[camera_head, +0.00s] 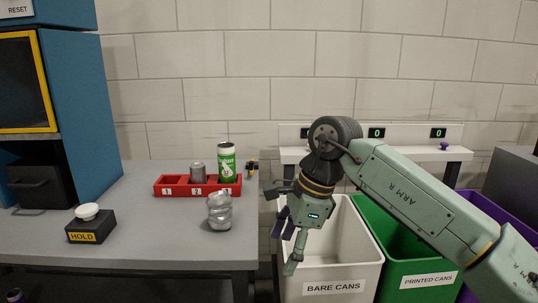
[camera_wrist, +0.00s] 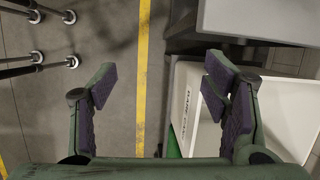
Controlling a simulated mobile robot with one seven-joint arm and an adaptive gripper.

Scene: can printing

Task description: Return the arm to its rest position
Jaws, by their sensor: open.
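My gripper (camera_head: 288,232) hangs from my green arm over the left part of the white bin labelled BARE CANS (camera_head: 334,287), at the right end of the grey table. In the wrist view, my gripper (camera_wrist: 154,82) has its two fingers wide apart with nothing between them. The white bin (camera_wrist: 186,78) shows below the right finger there. The bin's inside is partly hidden by my arm in the head view.
A HOLD button (camera_head: 91,226) sits left. A green bin (camera_head: 425,283) and purple bin (camera_head: 484,203) stand right.

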